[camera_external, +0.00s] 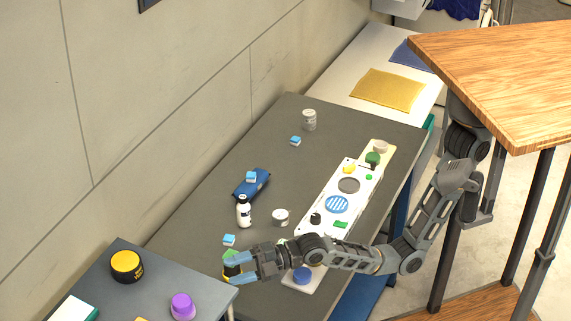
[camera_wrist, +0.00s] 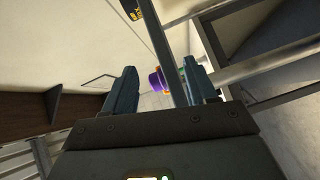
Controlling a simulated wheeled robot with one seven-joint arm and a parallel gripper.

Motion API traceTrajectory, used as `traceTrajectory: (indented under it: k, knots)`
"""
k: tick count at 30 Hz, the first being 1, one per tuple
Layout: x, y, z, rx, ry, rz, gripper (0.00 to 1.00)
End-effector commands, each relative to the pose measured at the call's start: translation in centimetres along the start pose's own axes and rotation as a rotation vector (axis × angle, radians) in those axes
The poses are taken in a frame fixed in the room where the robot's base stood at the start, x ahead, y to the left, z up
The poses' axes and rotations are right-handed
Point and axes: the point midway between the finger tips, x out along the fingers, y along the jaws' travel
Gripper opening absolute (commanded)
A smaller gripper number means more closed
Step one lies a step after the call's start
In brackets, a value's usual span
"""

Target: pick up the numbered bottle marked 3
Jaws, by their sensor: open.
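A white bottle with a black cap (camera_external: 244,212) stands upright on the dark grey table in the external view. A number on it is too small to read. My gripper (camera_external: 231,268) is open at the near left end of the table, in front of and below the bottle in the picture, apart from it. A small green, black and yellow thing shows at the fingertips, partly hidden by them; I cannot tell what it is. In the wrist view the two fingers of my gripper (camera_wrist: 162,82) are spread, with no bottle seen between them.
A blue case (camera_external: 252,184), a white tub (camera_external: 280,217), light blue blocks and a white panel (camera_external: 311,213) lie on the grey table (camera_external: 205,205). A purple-capped item (camera_external: 183,306) and black-yellow tub (camera_external: 126,265) stand on a side table. A wooden tabletop (camera_external: 500,70) overhangs at right.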

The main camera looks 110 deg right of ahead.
Motion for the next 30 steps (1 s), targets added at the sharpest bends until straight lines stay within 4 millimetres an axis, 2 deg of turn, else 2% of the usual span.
traceTrajectory:
  k: [3, 6, 8, 11, 13, 16, 19, 21, 22, 24, 27, 30]
  knots:
    - [0.2, 3.2, -0.5, 0.399, 0.116, 0.123, 0.57]
    - [0.0, 6.1, 0.0, 0.759, 0.225, 0.224, 0.57]
    - [-0.4, 8.0, 0.8, 0.992, 0.3, 0.288, 0.57]
    - [-1.4, 11.1, 3.2, 1.398, 0.441, 0.4, 0.57]
    - [-2.4, 12.9, 5.7, 1.681, 0.554, 0.486, 0.57]
    - [-3.9, 14.7, 10.0, 2.068, 0.738, 0.62, 0.57]
    - [-5.7, 15.1, 15.0, 2.427, 0.96, 0.777, 0.57]
    - [-7.0, 14.6, 18.6, 2.648, 1.146, 0.906, 0.57]
    - [-7.6, 14.2, 20.2, -2.717, -1.227, -0.961, 0.57]
    - [-8.9, 12.7, 23.6, -2.406, -1.215, -0.935, 0.57]
    - [-10.6, 10.0, 27.5, -2.014, -1.207, -0.91, 0.57]
    - [-11.8, 7.3, 30.0, -1.719, -1.205, -0.897, 0.57]
